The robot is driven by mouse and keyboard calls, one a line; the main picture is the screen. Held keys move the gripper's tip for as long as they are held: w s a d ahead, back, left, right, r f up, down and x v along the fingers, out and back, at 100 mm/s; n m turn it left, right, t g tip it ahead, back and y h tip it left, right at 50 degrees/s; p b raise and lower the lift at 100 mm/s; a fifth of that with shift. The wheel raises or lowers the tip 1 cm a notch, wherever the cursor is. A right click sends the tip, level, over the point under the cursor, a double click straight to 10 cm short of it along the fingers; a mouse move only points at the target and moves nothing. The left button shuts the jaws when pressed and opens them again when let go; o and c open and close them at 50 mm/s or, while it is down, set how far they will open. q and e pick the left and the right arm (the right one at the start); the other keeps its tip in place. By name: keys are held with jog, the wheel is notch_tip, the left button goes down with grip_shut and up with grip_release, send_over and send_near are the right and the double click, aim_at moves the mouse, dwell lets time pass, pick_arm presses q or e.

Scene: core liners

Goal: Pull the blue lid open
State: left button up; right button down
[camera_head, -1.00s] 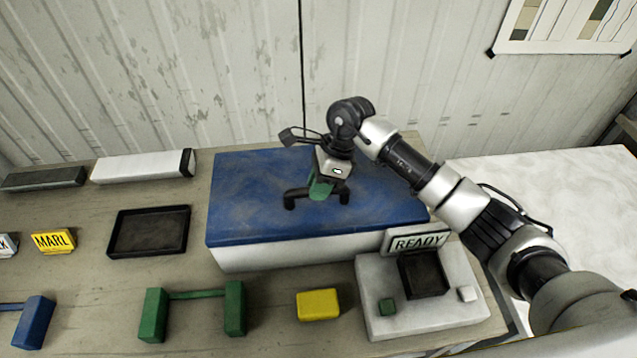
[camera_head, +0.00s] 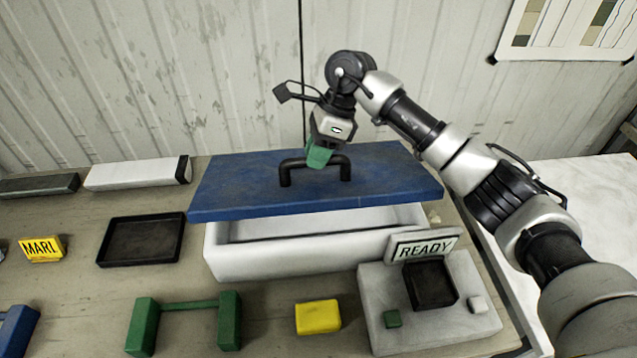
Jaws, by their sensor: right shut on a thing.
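The blue lid (camera_head: 245,188) is raised off the white box (camera_head: 310,258), and the front of the box's open inside shows beneath it. The lid has a black handle (camera_head: 286,172) on top. My right gripper (camera_head: 318,158), with green fingertips, is shut on the handle from above and behind. The lid hangs tilted over the box; whether its back edge still touches the box is hidden. My left gripper is not in view.
In front stand a green bracket-like stand (camera_head: 190,307), a yellow block (camera_head: 317,317) and a white pad with a READY sign (camera_head: 427,248). A black tray (camera_head: 142,240) and a yellow MARL sign (camera_head: 43,249) are to the left. A corrugated wall stands behind.

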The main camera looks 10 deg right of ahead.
jog(key=w+r+b, duration=0.1)
jog(key=w+r, duration=0.1)
jog(key=shift+w, duration=0.35)
jog(key=shift+w+d+r+b, duration=0.1)
jog(key=shift+w+r+b, duration=0.5)
jog(key=shift+w, duration=0.25)
jog(key=c, duration=1.3)
grip_release()
jog(key=shift+f, duration=0.1)
jog(key=shift+o, duration=1.2)
jog(key=shift+w+f, duration=0.1)
jog(key=shift+w, duration=0.2)
jog(key=shift+o, duration=0.5)
jog(key=shift+w, duration=0.2)
jog(key=shift+s, duration=0.1)
jog(key=shift+r, duration=0.2)
